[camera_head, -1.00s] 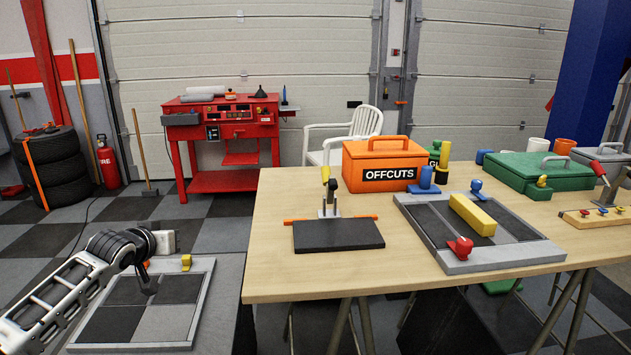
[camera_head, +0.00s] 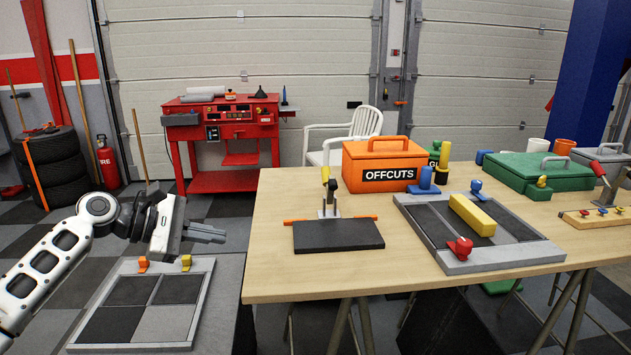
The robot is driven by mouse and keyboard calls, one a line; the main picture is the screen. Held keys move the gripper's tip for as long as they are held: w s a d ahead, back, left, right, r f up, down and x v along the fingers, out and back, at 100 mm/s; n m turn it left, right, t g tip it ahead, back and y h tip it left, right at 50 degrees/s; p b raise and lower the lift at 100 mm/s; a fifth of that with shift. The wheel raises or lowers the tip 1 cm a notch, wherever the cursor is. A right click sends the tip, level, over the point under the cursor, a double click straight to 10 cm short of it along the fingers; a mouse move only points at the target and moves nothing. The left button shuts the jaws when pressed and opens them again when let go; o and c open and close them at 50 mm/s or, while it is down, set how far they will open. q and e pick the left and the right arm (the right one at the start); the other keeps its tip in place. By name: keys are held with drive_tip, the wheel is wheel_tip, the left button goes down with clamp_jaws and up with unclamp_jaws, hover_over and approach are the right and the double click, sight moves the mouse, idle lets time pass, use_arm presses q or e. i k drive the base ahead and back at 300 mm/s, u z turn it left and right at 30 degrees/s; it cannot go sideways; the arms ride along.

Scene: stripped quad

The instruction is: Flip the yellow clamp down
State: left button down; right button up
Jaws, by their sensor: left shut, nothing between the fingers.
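My left gripper (camera_head: 222,235) is shut and empty. It points right, off the table's left edge, over the back of a low framed tray, well left of the clamp and apart from it. My right gripper is not in view.
The orange OFFCUTS box (camera_head: 375,164) stands behind the clamp. A grey-framed tray (camera_head: 508,258) with a yellow bar (camera_head: 472,215) and red knob (camera_head: 460,248) lies to the right. A red-handled clamp (camera_head: 598,168) is at far right. The table's front left is clear.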

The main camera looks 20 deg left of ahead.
sight(329, 181)
drive_tip(key=i, duration=1)
